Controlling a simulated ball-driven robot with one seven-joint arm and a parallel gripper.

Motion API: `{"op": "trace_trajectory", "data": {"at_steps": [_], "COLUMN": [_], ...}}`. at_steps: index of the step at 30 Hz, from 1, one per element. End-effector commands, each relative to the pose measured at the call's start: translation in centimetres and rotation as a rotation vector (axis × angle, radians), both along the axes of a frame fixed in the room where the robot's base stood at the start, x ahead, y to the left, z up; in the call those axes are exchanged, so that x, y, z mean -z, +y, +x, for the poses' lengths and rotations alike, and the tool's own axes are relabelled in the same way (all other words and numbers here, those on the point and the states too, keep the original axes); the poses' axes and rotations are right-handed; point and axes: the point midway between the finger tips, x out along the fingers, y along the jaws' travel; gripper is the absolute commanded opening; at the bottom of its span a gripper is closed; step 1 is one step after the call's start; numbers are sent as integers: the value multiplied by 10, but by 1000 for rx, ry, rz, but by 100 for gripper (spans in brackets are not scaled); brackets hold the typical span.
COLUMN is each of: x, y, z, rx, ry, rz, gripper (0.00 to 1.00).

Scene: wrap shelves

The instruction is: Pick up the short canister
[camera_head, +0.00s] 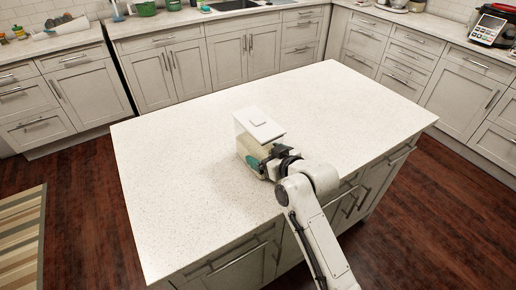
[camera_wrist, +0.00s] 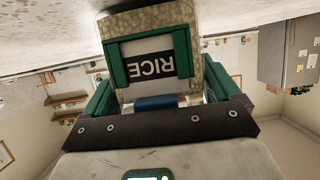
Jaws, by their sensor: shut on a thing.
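The short canister (camera_head: 250,138) is a clear box with a white lid, part filled with pale grains, on the white island top in the head view. In the wrist view the canister (camera_wrist: 150,22) carries a black "RICE" label, which appears upside down. My gripper (camera_head: 262,163) reaches it from the front right. In the wrist view the green fingers of my gripper (camera_wrist: 150,55) lie against its two sides and are shut on it. The canister looks upright, at or close to the counter; I cannot tell if its base touches.
The island top (camera_head: 180,150) is otherwise bare, with free room all around the canister. Grey cabinets and counters (camera_head: 180,22) run along the back and right walls. A striped rug (camera_head: 22,235) lies at left.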

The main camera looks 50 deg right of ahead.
Motion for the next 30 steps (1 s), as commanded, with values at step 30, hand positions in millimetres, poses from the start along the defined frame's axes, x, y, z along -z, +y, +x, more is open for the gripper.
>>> {"op": "trace_trajectory", "data": {"at_steps": [30], "x": [-82], "y": [7], "z": [-38], "rx": [0], "ry": [-12], "rz": [-5], "gripper": [23]}}
